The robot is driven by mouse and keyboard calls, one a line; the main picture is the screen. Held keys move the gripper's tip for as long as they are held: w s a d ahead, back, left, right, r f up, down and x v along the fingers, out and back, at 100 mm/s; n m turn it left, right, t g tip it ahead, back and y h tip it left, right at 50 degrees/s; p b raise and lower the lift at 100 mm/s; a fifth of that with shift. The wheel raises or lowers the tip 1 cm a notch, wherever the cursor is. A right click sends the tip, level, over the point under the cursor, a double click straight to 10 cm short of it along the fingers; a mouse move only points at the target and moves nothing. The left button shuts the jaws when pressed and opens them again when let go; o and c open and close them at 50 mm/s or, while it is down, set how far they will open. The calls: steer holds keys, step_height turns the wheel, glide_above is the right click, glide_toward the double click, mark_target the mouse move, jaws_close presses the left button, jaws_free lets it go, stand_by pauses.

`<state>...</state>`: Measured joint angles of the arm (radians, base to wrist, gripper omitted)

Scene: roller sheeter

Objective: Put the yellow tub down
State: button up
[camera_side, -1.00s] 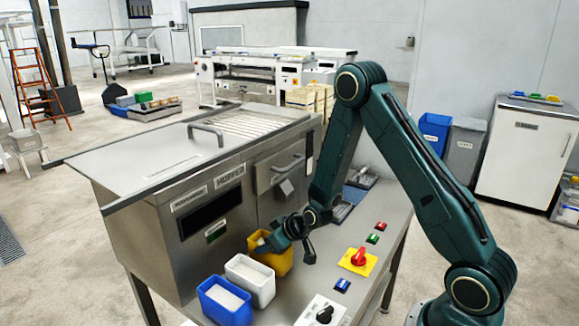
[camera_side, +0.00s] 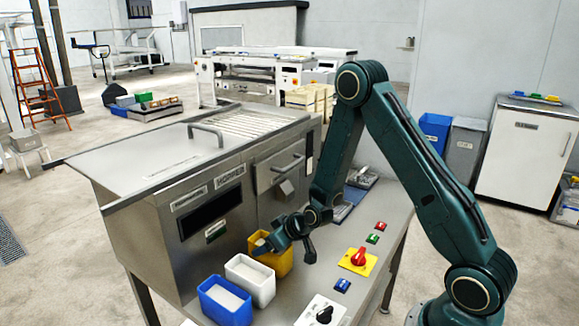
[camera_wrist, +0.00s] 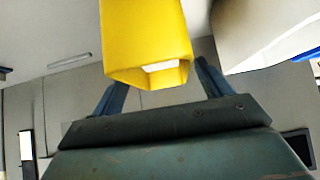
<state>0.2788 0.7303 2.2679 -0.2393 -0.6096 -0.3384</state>
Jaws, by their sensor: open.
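The yellow tub (camera_side: 284,262) stands upright on the steel shelf beside the machine, at the far end of a row of tubs in the side view. My gripper (camera_side: 265,245) is at this tub and partly covers it. In the wrist view the yellow tub (camera_wrist: 148,45) fills the top middle, in front of my gripper (camera_wrist: 160,82). The two fingers are apart, one on each side of the tub, and I see a gap beside each of them. The tub's far end is cut off by the frame.
A white tub (camera_side: 250,281) stands close beside the yellow one, then a blue tub (camera_side: 226,302). The machine's steel front (camera_side: 235,215) rises just behind. A red knob on a yellow plate (camera_side: 358,259) and small coloured buttons sit to the right on the shelf.

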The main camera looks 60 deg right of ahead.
steer(key=v, duration=1.1)
steer(key=shift+s+r, duration=0.25)
stand_by(0.6)
steer(key=s+a+r+n+g, duration=0.1)
steer(key=s+a+r, duration=0.2)
steer(key=r, duration=0.3)
steer(key=s+a+r+g, duration=0.1)
steer(key=s+a+r, duration=0.2)
steer(key=r, duration=0.3)
steer(key=s+a+r, duration=0.1)
steer(key=s+r, duration=0.2)
steer(key=s, duration=0.4)
steer(key=s+a+r+g, duration=0.1)
steer(key=s+r, duration=0.3)
steer(key=s, duration=0.3)
steer(key=shift+m, duration=0.4)
steer(key=shift+o, duration=0.2)
steer(key=shift+s+r, duration=0.15)
steer(key=shift+s, duration=0.45)
steer(key=shift+o, duration=0.9)
